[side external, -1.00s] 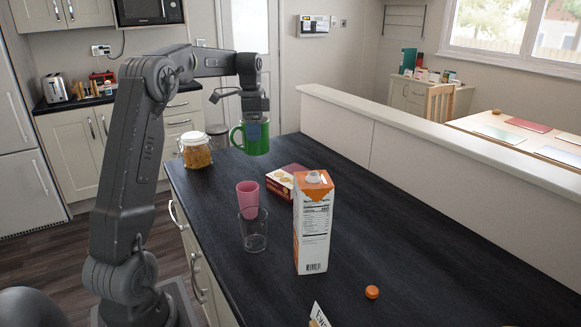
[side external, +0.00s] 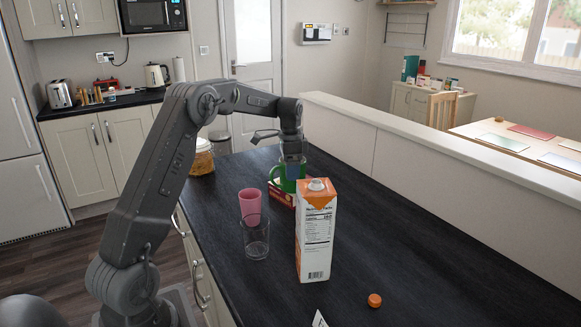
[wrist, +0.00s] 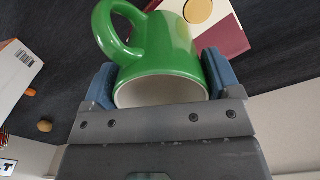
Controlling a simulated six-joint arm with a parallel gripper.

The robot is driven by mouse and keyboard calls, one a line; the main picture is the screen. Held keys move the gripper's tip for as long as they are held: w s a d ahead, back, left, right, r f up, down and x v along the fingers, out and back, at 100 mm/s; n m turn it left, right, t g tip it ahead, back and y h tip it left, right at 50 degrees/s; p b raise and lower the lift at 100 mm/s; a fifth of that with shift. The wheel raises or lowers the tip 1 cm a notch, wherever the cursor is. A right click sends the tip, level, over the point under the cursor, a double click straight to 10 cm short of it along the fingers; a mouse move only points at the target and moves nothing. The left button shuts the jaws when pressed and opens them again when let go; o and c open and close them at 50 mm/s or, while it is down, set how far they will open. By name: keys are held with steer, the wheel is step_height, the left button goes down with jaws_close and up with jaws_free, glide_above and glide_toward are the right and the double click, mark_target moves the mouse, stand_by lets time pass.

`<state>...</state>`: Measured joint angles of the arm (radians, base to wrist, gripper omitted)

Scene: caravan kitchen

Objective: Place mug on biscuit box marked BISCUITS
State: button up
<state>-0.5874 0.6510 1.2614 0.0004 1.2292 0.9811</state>
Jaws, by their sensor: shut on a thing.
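The green mug (side external: 283,183) is held upright in my gripper (side external: 291,163), whose fingers sit on either side of it near the rim. In the wrist view the mug (wrist: 165,45) lies between the blue fingertips (wrist: 160,85), with its handle toward the upper left. The red biscuit box (side external: 284,200) lies flat on the dark counter, right below or just behind the mug. In the wrist view the box (wrist: 237,38) shows past the mug, partly hidden by it. I cannot tell whether mug and box touch. No lettering on the box is readable.
A tall orange and white carton (side external: 315,235) stands close in front of the box. A pink cup (side external: 250,204) and a clear glass (side external: 256,238) stand to the left. A jar (side external: 201,158) is farther back. An orange cap (side external: 374,300) lies at the front right.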

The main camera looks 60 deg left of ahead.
steer(key=o, duration=0.9)
steer(key=shift+f, duration=0.15)
steer(key=shift+o, duration=0.2)
step_height(320, 180, up, 11)
steer(key=s+d+r+t, duration=0.1)
steer(key=s+d+r, duration=0.3)
steer(key=d, duration=0.5)
steer(key=s+d+r+n+t, duration=0.25)
steer(key=s+d, duration=0.35)
steer(key=d, duration=0.5)
steer(key=s+d+f+n+t, duration=0.1)
steer(key=s+d+f, duration=0.3)
steer(key=s, duration=0.4)
steer(key=s+d+f+n+t, duration=0.1)
steer(key=s+d+f, duration=0.3)
steer(key=s+d, duration=0.2)
steer(key=shift+s+f, duration=0.25)
steer(key=shift+s, duration=0.9)
